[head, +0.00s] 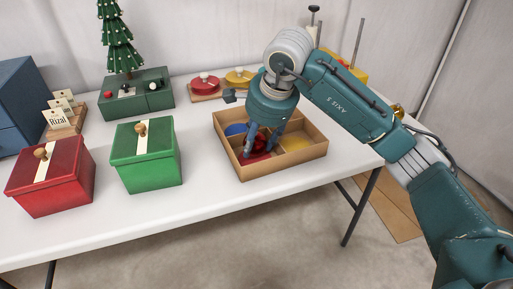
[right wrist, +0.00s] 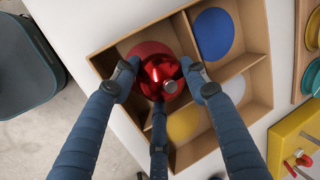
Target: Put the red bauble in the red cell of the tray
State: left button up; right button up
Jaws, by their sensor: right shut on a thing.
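The red bauble (right wrist: 158,70) is shiny, with a silver cap, and sits between the fingers of my right gripper (right wrist: 164,85), which is shut on it. In the head view the bauble (head: 260,142) is mostly hidden by the fingers of my right gripper (head: 262,143). The wooden tray (head: 285,168) has cells marked with coloured discs. The bauble is over the red cell (head: 248,158), low within the tray's outline; I cannot tell whether it touches the bottom. The blue disc (right wrist: 213,34) and yellow disc (right wrist: 184,124) lie in other cells. My left gripper is not in view.
A green box (head: 146,160) and a red box (head: 50,178) with wooden knobs stand left of the tray. Behind are a small tree (head: 119,45) on a green base and red and yellow items (head: 205,84). White tabletop is clear between the green box and tray.

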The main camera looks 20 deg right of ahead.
notch_tip(320, 180, down, 2)
jog(key=shift+f, duration=0.25)
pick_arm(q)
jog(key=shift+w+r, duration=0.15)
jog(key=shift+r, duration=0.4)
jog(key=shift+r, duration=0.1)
pick_arm(e)
jog(key=o, duration=0.9)
jog(key=shift+c, duration=0.2)
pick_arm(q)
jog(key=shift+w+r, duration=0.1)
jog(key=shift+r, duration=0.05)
pick_arm(e)
jog(key=shift+r, duration=0.4)
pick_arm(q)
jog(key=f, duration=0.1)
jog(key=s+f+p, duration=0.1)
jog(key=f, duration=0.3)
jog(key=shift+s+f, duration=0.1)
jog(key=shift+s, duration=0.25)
pick_arm(e)
jog(key=v, duration=1.1)
jog(key=shift+r, duration=0.2)
jog(key=shift+s+d, duration=0.1)
